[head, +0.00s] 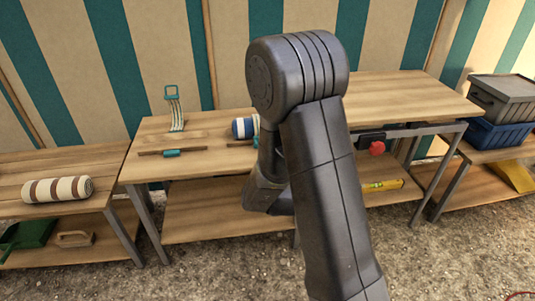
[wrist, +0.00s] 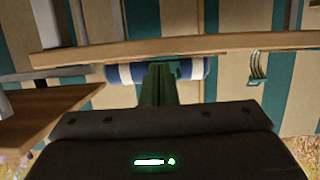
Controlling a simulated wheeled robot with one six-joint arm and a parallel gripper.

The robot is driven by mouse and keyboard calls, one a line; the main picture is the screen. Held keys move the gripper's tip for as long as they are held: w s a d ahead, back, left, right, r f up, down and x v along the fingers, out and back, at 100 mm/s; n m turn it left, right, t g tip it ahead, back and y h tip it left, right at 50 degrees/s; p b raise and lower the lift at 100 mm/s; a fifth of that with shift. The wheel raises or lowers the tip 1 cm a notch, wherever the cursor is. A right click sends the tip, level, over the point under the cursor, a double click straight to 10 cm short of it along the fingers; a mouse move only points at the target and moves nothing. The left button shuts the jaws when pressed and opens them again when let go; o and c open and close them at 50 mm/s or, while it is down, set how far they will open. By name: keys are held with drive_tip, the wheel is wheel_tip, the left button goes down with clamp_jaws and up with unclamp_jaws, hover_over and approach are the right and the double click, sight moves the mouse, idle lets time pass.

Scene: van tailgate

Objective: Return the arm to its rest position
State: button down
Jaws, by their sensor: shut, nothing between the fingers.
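My arm rises large through the middle of the head view, folded at its elbow. Its wrist end hangs down in front of the middle bench (head: 395,100), and the fingertips are hidden there behind the arm. In the wrist view my gripper (wrist: 159,72) shows as narrow dark green fingers, shut with nothing between them. A blue-and-white roll (wrist: 120,74) shows behind the fingers in that view. In the head view the same roll (head: 240,128) lies on the bench top, partly covered by my arm.
A teal-handled tool (head: 172,153) and a strap with a teal buckle (head: 174,108) are on the bench's left part. A striped roll (head: 58,189) lies on the left bench. Grey and blue crates (head: 492,134) stand right. A yellow level (head: 383,185) lies on the lower shelf. Gravel in front is clear.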

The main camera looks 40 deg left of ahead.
drive_tip(key=shift+s+d+f, duration=0.1)
drive_tip(key=shift+d+f, duration=0.05)
drive_tip(key=shift+f, duration=0.05)
drive_tip(key=w+a+r, duration=0.1)
drive_tip(key=r, duration=0.1)
drive_tip(key=w+a+r, duration=0.1)
drive_tip(key=a+r, duration=0.1)
drive_tip(key=r, duration=0.1)
drive_tip(key=w+a+r, duration=0.2)
drive_tip(key=shift+r, duration=0.4)
drive_tip(key=shift+a+f, duration=0.15)
drive_tip(key=shift+f, duration=0.8)
drive_tip(key=shift+w+f, duration=0.1)
drive_tip(key=shift+f, duration=0.25)
